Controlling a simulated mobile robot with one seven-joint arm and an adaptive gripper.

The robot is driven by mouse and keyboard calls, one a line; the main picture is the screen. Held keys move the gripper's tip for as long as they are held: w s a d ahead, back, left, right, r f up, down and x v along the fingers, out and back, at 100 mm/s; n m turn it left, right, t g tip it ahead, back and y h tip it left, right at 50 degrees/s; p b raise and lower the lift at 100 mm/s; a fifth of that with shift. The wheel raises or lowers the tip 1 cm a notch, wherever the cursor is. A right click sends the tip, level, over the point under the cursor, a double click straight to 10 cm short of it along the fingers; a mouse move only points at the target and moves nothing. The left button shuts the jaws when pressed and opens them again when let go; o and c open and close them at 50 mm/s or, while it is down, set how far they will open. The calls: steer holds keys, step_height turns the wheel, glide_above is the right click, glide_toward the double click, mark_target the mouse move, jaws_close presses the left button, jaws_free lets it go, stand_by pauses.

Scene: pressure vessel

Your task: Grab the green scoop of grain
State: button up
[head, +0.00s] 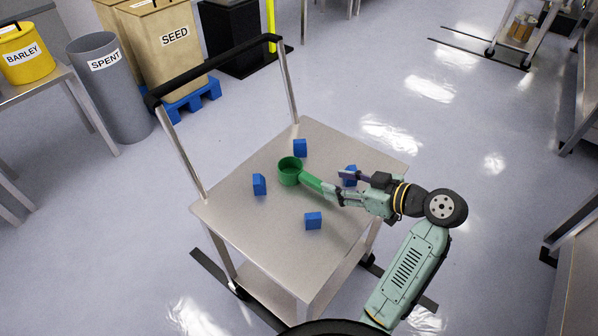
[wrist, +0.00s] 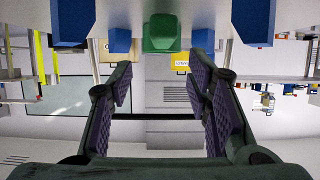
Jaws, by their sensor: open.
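The green scoop (head: 290,171) lies on the cart top, its round cup to the left and its handle pointing right toward my gripper (head: 341,187). My gripper is open and empty, with its fingertips close to the handle's end. In the wrist view the scoop (wrist: 162,34) shows end-on at top centre, between the lines of the two spread fingers of my gripper (wrist: 161,72). I cannot tell whether the handle's end is between the fingertips. Grain inside the cup cannot be made out.
The metal cart (head: 250,225) also bears blue blocks: one left of the scoop (head: 259,184), one behind (head: 300,147), one in front (head: 313,221), and one (head: 350,174) partly hidden behind my gripper. A black push handle (head: 215,68) rises at the cart's far left side.

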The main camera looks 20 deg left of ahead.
mark_target(304, 174)
steer(key=p+x, duration=0.1)
steer(key=x, duration=0.4)
steer(key=p+x, duration=0.1)
steer(key=x, duration=0.3)
steer(key=shift+a+r, duration=0.1)
steer(key=shift+a, duration=0.35)
steer(key=shift+c, duration=0.5)
jaws_close()
